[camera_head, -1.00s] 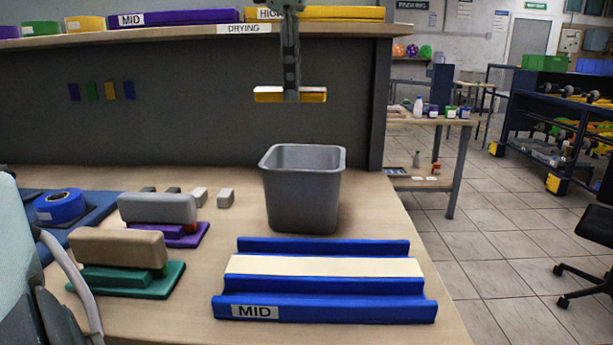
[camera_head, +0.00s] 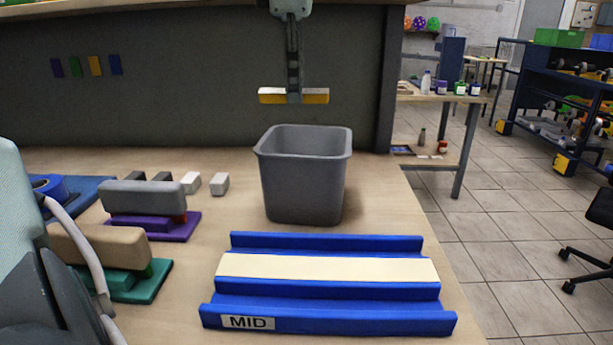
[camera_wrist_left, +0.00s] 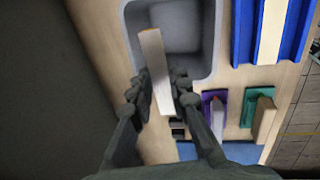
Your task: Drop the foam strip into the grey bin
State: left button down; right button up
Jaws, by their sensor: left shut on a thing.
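The foam strip (camera_head: 314,97), whitish on top with a yellow-orange side, is held crosswise in my left gripper (camera_head: 294,97). In the left wrist view the strip (camera_wrist_left: 152,55) lies between the two shut fingers (camera_wrist_left: 160,85). The grey bin (camera_head: 303,185) stands upright on the bench. In the head view the strip is above the bin's rim, with a gap between them. In the left wrist view the bin (camera_wrist_left: 200,68) lies below, and one end of the strip overlaps its opening while the other extends past the near rim. My right gripper is not in view.
A blue stepped holder marked MID (camera_head: 325,315) with a cream strip (camera_head: 325,267) lies in front of the bin. Left stand a grey block on a purple base (camera_head: 165,226) and a tan block on a green base (camera_head: 140,285). A dark panel (camera_head: 200,110) rises behind.

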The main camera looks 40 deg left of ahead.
pick_arm(q)
jog(key=shift+f, duration=0.5)
jog(key=c, duration=1.4)
grip_release()
jog(key=shift+o, duration=0.2)
notch_tip(320, 180, up, 12)
jog(key=s+d, duration=0.1)
jog(key=s, duration=0.1)
jog(key=shift+d, duration=0.3)
jog(key=shift+w+f, duration=0.1)
jog(key=shift+f, duration=0.05)
